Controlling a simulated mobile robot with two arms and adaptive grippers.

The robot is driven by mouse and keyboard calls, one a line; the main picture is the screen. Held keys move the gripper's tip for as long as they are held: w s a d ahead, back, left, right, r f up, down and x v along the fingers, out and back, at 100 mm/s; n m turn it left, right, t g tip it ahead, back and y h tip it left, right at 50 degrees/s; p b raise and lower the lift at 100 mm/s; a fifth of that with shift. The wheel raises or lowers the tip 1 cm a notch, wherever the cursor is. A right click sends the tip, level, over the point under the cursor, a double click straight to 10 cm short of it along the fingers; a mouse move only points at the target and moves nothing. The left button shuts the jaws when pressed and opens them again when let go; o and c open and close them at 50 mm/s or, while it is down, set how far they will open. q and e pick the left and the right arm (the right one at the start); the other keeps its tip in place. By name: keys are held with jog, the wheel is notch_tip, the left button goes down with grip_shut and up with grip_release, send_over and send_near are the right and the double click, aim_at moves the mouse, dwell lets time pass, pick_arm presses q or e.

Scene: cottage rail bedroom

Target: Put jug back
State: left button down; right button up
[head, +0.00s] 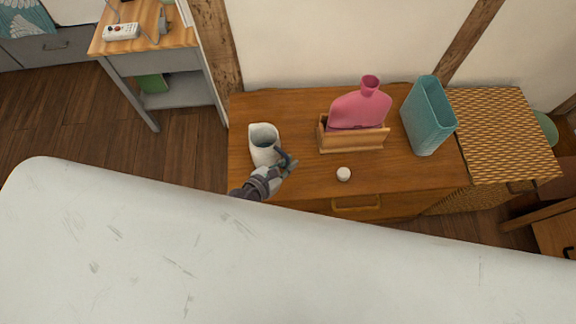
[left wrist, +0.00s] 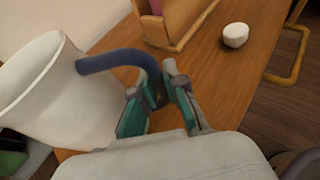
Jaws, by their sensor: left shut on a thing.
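The white jug (head: 263,143) with a dark blue handle is upright or nearly so at the left end of the wooden cabinet top. It also shows at the left of the left wrist view (left wrist: 42,92). My left gripper (head: 284,164) is at the jug's front right side, shut on its handle (left wrist: 120,58). The fingers (left wrist: 160,95) are at the handle's lower end. The jug's base is hidden, so I cannot tell whether it touches the cabinet top. Most of my left arm is hidden. My right gripper is not in view.
The wooden cabinet (head: 300,105) also bears a wooden holder (head: 350,141) with a pink bottle (head: 360,106), a small white round thing (head: 343,174) and a teal vase (head: 428,117). A woven chest (head: 500,130) stands right, a side table (head: 172,62) left. Cabinet top between jug and holder is clear.

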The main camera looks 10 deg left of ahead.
pick_arm(q)
jog(key=shift+r, duration=0.15)
jog(key=shift+f, duration=0.2)
jog(key=c, duration=1.2)
grip_release()
jog(key=shift+r, duration=0.1)
jog(key=shift+s+r, duration=0.15)
jog(key=v, duration=1.1)
jog(key=shift+s+a, duration=0.25)
